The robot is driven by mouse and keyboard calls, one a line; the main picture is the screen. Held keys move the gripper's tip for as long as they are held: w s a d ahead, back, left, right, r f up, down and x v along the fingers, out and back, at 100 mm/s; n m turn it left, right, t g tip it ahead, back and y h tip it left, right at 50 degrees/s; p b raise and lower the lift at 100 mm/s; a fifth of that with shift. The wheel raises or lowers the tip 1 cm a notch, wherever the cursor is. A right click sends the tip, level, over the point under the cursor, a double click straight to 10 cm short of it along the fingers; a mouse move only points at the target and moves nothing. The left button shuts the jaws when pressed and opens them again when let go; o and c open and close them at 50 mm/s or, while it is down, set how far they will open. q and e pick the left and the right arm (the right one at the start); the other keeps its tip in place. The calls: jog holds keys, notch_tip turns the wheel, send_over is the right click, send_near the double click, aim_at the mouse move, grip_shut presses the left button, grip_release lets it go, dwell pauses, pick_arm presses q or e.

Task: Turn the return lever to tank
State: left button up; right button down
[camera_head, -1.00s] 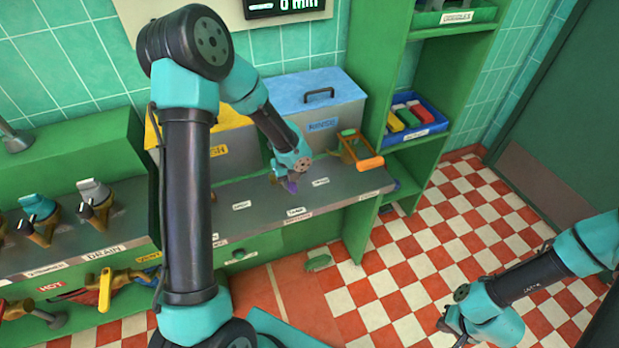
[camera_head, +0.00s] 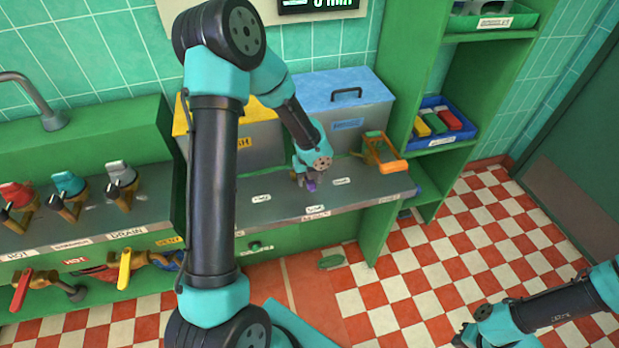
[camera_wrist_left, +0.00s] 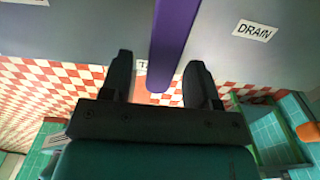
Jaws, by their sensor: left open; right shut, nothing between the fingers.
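The return lever is a purple bar (camera_wrist_left: 174,45) that runs down from the top of the left wrist view between my two fingers. In the head view only a small purple piece (camera_head: 311,186) of it shows under my left gripper (camera_head: 308,178), on the grey counter. My left gripper (camera_wrist_left: 160,85) is open, with a finger on either side of the lever; contact cannot be told. A DRAIN label (camera_wrist_left: 254,30) lies to the right in the wrist view. Another label, starting with T (camera_wrist_left: 141,67), is partly hidden. My right gripper (camera_head: 462,338) is shut and empty at the bottom right.
A blue-lidded box (camera_head: 345,95) and a yellow-lidded box (camera_head: 255,112) stand behind the lever. An orange-handled frame (camera_head: 382,155) is to its right. Several valves with coloured levers, including a teal one (camera_head: 69,184), are at left. The checkered floor (camera_head: 430,245) is open.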

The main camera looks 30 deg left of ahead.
pick_arm(q)
jog(key=shift+r, duration=0.15)
notch_tip(320, 180, up, 17)
dwell(0.7)
dwell(0.3)
jog(key=s+d+f+n+h, duration=0.1)
jog(key=s+d+f+n, duration=0.3)
jog(key=f+n, duration=0.5)
jog(key=s+d+f+n+h, duration=0.1)
jog(key=s+d+f+n, duration=0.4)
jog(key=f+n, duration=0.4)
jog(key=s+d+f+n+h, duration=0.1)
jog(key=s+d+f+n, duration=0.4)
jog(key=f+n, duration=0.5)
jog(key=shift+s+d+f+t+h, duration=0.35)
jog(key=shift+s+f, duration=0.4)
jog(key=shift+f, duration=0.55)
jog(key=shift+a, duration=0.1)
